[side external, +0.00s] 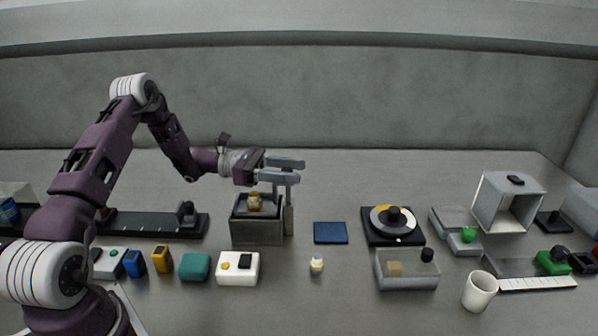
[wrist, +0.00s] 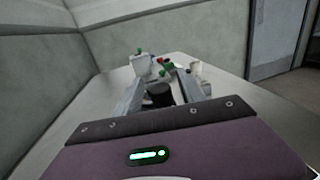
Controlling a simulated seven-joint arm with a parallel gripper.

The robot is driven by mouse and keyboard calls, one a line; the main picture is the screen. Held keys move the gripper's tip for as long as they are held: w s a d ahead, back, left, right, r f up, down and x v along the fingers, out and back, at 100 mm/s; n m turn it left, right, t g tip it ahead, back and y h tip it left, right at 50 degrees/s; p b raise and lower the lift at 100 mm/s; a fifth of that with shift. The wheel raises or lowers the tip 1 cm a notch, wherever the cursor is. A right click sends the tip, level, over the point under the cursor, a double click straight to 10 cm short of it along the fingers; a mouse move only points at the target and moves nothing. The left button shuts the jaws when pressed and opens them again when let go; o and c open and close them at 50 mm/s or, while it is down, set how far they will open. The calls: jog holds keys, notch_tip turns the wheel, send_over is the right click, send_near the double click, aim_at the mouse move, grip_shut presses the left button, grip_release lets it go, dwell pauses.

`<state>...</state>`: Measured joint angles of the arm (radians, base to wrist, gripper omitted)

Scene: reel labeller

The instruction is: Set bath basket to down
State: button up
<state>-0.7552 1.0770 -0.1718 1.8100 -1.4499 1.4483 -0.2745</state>
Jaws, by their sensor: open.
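The bath (side external: 257,232) is a grey open-topped box left of centre in the side view. Its basket (side external: 241,210) shows at the top opening, level with the rim, with a small yellowish-brown piece (side external: 255,202) on it. A light grey upright post (side external: 289,218) stands at the bath's right side. My gripper (side external: 299,170) is level and points right, just above the post and the bath. Its fingers are apart in the wrist view (wrist: 165,88). A dark cylinder (wrist: 159,95) shows between them there; I cannot tell if they touch it. The post's top is partly hidden by the fingers.
A blue pad (side external: 330,233) lies right of the bath, with a dark turntable (side external: 393,240) beyond it. A white switch box (side external: 238,268) and a teal block (side external: 195,267) stand in front. A dark rail (side external: 145,223) lies to the left. The table behind the bath is clear.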

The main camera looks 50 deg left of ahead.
jog(key=shift+x, duration=1)
jog(key=shift+c, duration=0.2)
grip_shut()
jog(key=shift+f, duration=0.1)
dwell(0.4)
